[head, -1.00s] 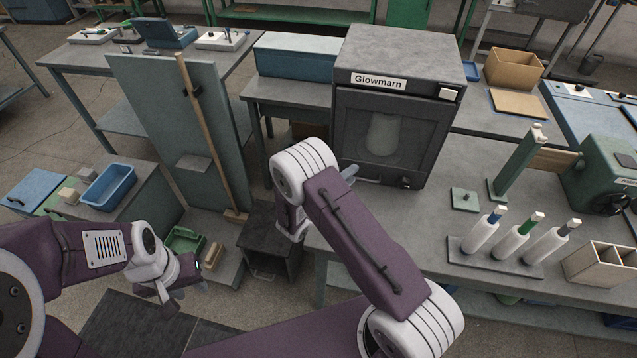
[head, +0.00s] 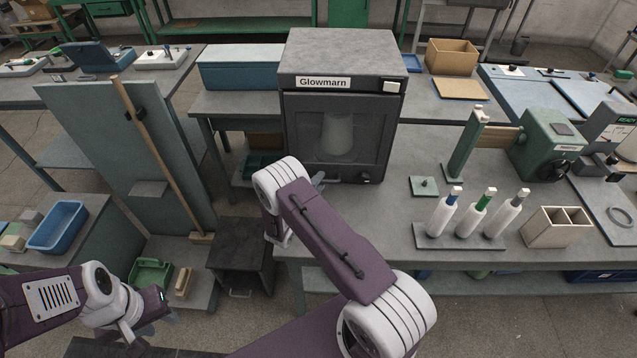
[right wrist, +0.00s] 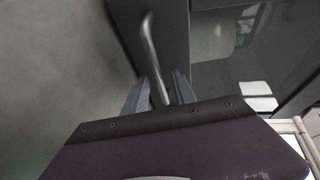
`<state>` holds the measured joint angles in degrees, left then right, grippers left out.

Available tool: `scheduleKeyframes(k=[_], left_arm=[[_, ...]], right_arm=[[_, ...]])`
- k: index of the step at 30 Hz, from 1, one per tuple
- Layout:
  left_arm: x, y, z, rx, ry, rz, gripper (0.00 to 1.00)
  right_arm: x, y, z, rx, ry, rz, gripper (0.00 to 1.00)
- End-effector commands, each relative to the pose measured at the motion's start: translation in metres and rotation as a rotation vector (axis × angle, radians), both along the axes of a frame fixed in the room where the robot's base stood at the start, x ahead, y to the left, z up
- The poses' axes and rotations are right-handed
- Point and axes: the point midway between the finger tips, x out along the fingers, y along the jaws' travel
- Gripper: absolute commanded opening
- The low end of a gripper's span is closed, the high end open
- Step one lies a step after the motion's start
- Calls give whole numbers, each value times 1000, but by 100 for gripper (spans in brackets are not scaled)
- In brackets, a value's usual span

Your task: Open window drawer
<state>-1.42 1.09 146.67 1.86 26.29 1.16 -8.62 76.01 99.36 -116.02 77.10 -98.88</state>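The dark grey Glowmarn cabinet (head: 340,62) stands on the bench in the head view. Its front is the window drawer (head: 372,135), with a dark pane and a pale cone shape behind it. The drawer front looks closed. Its metal bar handle (right wrist: 150,45) shows in the right wrist view, running down between the fingers of my right gripper (right wrist: 160,90). Those fingers are apart, with gaps visible beside the bar. In the head view my right arm hides most of that gripper (head: 318,180). My left gripper (head: 132,338) is low at left, away from the cabinet; its fingers are unclear.
A rack with several white spindles (head: 460,238), a divided wooden box (head: 556,228) and a green post (head: 466,145) stand on the bench to the right. A leaning panel (head: 80,120) and a dark floor cabinet (head: 240,255) are to the left.

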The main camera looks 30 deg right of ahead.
Motion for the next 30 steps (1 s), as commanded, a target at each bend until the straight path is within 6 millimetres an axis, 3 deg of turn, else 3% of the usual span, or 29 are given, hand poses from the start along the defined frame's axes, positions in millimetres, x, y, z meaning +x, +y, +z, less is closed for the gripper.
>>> scheduleKeyframes(k=[5,9,30], left_arm=[[0,0,0,0,0,0,36],[0,0,0,0,0,0,36],[0,0,0,0,0,0,36]], right_arm=[[0,0,0,0,0,0,32],[0,0,0,0,0,0,0],[0,0,0,0,1,1,0]])
